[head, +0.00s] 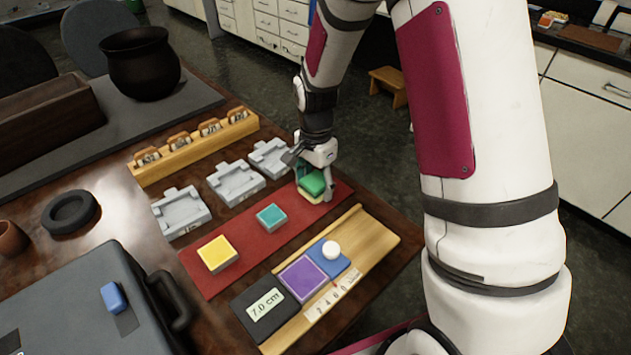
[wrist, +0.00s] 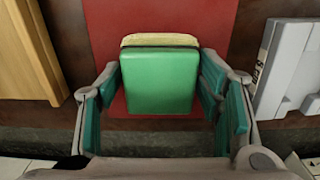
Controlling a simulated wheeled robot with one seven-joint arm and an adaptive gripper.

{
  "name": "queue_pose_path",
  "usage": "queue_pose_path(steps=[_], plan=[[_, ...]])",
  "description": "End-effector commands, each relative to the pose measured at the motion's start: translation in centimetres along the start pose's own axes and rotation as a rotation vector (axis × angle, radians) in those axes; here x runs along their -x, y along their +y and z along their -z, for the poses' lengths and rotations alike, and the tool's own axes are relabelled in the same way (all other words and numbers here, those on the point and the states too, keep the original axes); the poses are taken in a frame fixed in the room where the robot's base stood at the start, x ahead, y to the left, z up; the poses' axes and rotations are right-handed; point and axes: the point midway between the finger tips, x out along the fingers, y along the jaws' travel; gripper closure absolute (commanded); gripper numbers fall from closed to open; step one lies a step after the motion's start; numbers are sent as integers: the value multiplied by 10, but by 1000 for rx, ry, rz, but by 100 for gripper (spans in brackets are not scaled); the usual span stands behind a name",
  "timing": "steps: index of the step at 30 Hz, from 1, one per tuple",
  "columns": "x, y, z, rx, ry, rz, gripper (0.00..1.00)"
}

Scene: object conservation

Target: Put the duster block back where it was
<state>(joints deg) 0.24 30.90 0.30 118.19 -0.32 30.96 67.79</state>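The duster block appears to be the green block with a cream underside (head: 312,184) at the far right end of the red mat. In the wrist view its green top (wrist: 160,82) fills the space between the fingers, with a cream edge showing behind it. My gripper (head: 312,178) points down around it, one finger on each side. In the wrist view the fingertips (wrist: 160,75) lie close along both sides of the block. I cannot tell whether they press on it, or whether the block is clear of the mat.
The red mat (head: 246,243) also bears a yellow block (head: 217,254) and a teal block (head: 272,217). Grey trays (head: 235,184) stand behind it, and a wooden board (head: 375,240) with purple and blue pieces in front. A blue block (head: 114,297) lies on the dark case (head: 60,300).

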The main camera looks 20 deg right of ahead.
Motion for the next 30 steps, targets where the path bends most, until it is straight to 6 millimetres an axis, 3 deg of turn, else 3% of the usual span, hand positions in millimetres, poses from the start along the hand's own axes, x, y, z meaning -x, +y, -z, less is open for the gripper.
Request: queue_pose_path(steps=[14,30], plan=[[7,0,0,0,1,2,24],[105,0,0,1,1,4,24]])
